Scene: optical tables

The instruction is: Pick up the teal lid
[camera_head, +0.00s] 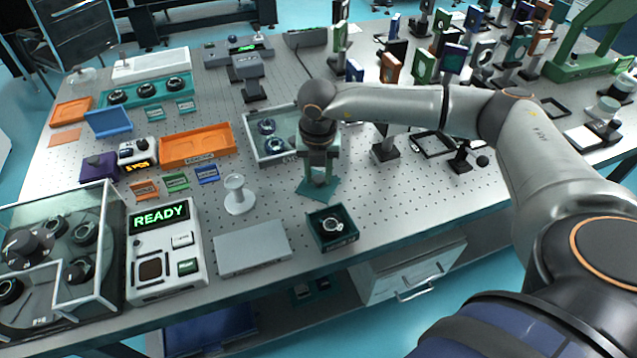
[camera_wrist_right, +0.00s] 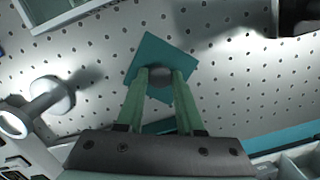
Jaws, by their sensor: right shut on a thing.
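The teal lid (camera_head: 330,190) is a flat square plate with a dark knob, under my right gripper near the table's front middle. In the right wrist view the lid (camera_wrist_right: 150,52) shows beyond the fingertips. My right gripper (camera_head: 318,176) points down from above and its green fingers are shut on the knob; they also show in the right wrist view (camera_wrist_right: 161,78). I cannot tell whether the lid touches the table. An open teal box (camera_head: 334,243) with a round silver-and-dark part inside stands just in front of the lid. My left gripper is not in view.
A white spool-shaped stand (camera_head: 239,196) is left of the lid, and a flat grey plate (camera_head: 252,250) lies at front left. A grey tray (camera_head: 262,151) with round parts stands behind the gripper. Optic mounts crowd the back right.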

